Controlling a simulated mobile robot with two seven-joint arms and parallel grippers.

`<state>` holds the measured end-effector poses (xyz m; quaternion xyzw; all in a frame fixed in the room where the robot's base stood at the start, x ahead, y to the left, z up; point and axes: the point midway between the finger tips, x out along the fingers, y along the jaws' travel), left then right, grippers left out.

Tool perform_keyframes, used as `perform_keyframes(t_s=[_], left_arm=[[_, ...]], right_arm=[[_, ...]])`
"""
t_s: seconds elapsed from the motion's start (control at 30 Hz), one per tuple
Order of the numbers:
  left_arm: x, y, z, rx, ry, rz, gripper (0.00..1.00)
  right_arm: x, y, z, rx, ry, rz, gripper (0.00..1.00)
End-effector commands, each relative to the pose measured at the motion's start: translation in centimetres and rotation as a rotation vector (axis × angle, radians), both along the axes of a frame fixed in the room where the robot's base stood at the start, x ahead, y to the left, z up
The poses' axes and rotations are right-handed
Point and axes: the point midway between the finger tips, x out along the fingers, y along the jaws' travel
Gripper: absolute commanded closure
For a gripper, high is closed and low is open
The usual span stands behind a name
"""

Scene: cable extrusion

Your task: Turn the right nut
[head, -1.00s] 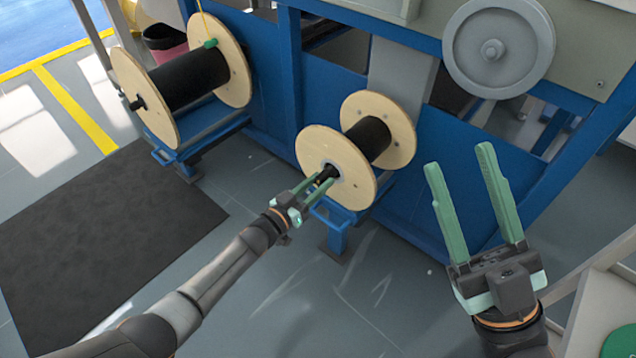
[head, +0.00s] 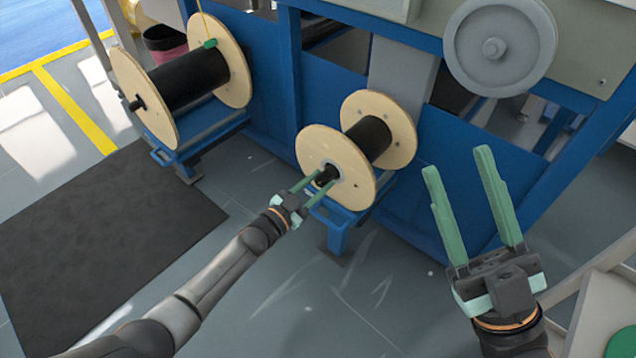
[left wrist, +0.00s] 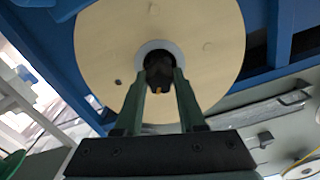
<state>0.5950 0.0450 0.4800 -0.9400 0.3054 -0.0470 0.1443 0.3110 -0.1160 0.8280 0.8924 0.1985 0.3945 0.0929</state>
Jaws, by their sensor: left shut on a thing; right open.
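The right nut (head: 326,175) is a small black piece at the centre of the near wooden flange of the right spool (head: 338,150). My left gripper (head: 312,187) is shut on it, with one green finger on each side. In the left wrist view the dark nut (left wrist: 160,72) sits between the fingertips of my left gripper (left wrist: 160,88), in front of a pale ring on the flange. The fingers hide its sides. My right gripper (head: 462,165) is open and empty, held up at the right, well apart from the spool.
A left spool (head: 185,80) with black cable and a green piece on its flange stands on a blue stand. A blue machine frame (head: 270,95) with a grey wheel (head: 492,48) runs behind. A dark mat (head: 100,235) lies on the open floor at left.

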Motion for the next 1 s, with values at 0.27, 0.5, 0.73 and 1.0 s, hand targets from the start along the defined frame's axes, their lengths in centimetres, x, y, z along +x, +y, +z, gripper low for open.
perform_keyframes(t_s=[0.27,0.5,0.73,1.0], left_arm=[[-0.05,0.05,-0.08,0.003,-0.001,-0.001,1.00],[-0.04,0.04,-0.07,0.002,0.000,0.000,0.43],[-0.02,0.03,-0.04,0.001,0.000,0.000,0.31],[-0.97,0.77,0.11,0.003,0.002,0.001,0.31]], right_arm=[[0.00,0.01,0.00,0.001,0.000,0.001,0.50],[-0.01,0.02,0.00,0.001,0.001,0.001,0.50],[-0.02,0.01,0.01,0.002,0.000,0.002,0.50],[-0.02,-0.04,0.92,0.007,0.000,0.003,0.50]])
